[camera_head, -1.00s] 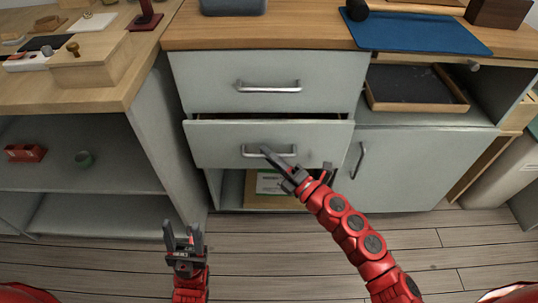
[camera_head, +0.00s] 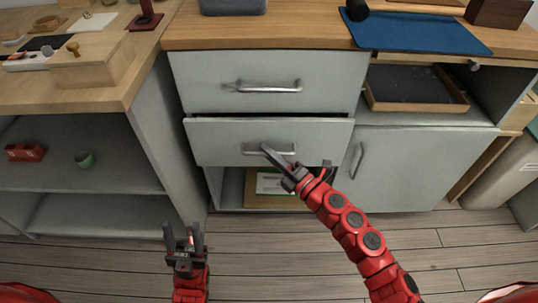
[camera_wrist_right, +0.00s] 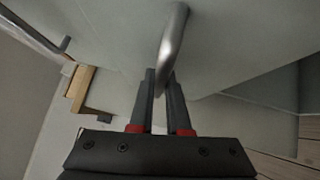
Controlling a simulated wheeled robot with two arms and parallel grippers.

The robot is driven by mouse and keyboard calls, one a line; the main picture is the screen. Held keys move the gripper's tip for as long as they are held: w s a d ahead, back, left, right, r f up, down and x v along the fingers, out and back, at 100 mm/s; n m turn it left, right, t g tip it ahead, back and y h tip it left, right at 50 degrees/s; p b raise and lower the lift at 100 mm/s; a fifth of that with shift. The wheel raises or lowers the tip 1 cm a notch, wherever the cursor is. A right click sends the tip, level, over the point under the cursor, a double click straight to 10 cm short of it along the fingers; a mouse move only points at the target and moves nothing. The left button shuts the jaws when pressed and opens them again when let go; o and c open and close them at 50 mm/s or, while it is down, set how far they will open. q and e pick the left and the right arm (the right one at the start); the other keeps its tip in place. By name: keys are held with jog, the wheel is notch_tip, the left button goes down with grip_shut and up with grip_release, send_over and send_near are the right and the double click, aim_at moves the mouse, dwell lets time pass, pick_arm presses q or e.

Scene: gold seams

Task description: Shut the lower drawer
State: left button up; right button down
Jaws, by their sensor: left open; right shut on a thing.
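The lower drawer (camera_head: 225,135) is the second grey front down in the cabinet, under the upper drawer (camera_head: 210,75). Only a thin dark gap shows along its top edge, so it stands slightly out. Its metal handle (camera_head: 262,151) runs across the front. My right gripper (camera_head: 277,160) is at that handle; in the right wrist view its two fingers (camera_wrist_right: 160,100) are shut around the handle bar (camera_wrist_right: 172,40). My left gripper (camera_head: 184,238) is open and empty, low in front of the cabinet, apart from it.
Below the drawer is an open bay with a box (camera_head: 268,183) bearing a white-and-green label. A cupboard door (camera_head: 410,165) with a handle is to the right. Floor in front is clear.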

aim_at(268, 144)
jog(key=w, duration=0.3)
jog(key=shift+w, duration=0.1)
jog(key=shift+d, duration=0.1)
jog(key=c, duration=0.9)
grip_release()
